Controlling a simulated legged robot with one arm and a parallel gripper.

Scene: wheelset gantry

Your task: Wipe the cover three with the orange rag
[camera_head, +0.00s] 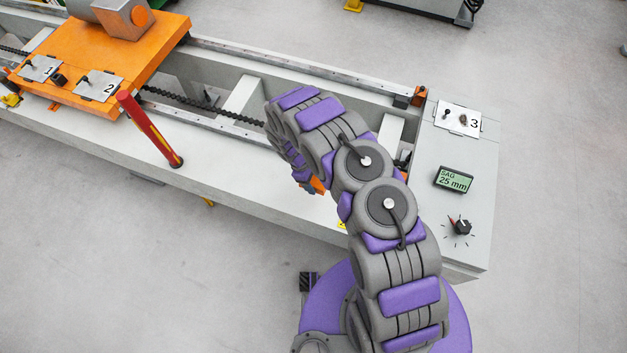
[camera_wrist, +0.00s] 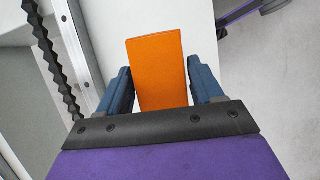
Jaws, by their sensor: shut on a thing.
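Cover three is the white plate marked 3 (camera_head: 457,127) on the grey right end of the gantry. It has a small dark knob (camera_head: 447,114) and a brownish patch (camera_head: 463,119). The orange rag (camera_wrist: 160,85) looks like a flat, stiff strip in the wrist view. My gripper (camera_wrist: 159,66) is shut on it, with a blue finger on each side. In the head view, only a small orange piece shows beside my arm, which hides most of my gripper. My gripper is left of cover three and apart from it.
Covers 1 (camera_head: 43,68) and 2 (camera_head: 97,86) lie on an orange carriage (camera_head: 150,45) at left. A red and yellow handle (camera_head: 150,130) stands upright near the front edge. A display reading SAG 25 mm (camera_head: 453,179) and a dial knob (camera_head: 461,227) sit below cover three.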

